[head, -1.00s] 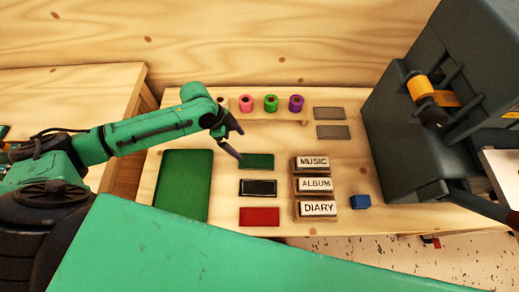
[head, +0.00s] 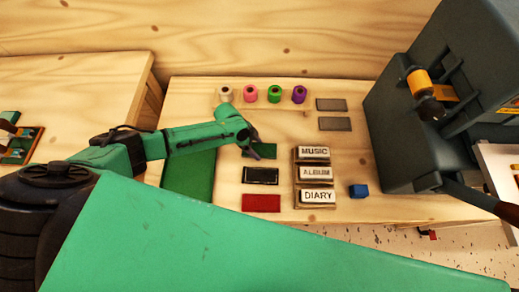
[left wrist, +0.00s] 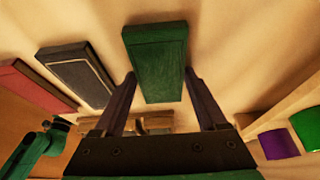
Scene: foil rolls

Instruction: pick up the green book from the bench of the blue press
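The green book (head: 268,150) lies flat on the bench (head: 345,222), above the black book (head: 260,175) and the red book (head: 261,202) in the head view. My left gripper (head: 254,153) is over it and hides part of its left side. In the left wrist view, the green book (left wrist: 156,55) is between and beyond the two spread fingers of my left gripper (left wrist: 161,75). I see gaps beside the book, so the fingers are not closed on it. The black book (left wrist: 78,72) and the red book (left wrist: 35,86) are to its left there.
The blue-grey press (head: 425,160) stands at the right. A labelled block rack (head: 315,172) is right of the books; a blue block (head: 358,190) is beyond it. Several coloured rolls (head: 274,93) and two grey plates (head: 335,124) are at the back. A green mat (head: 190,180) lies left.

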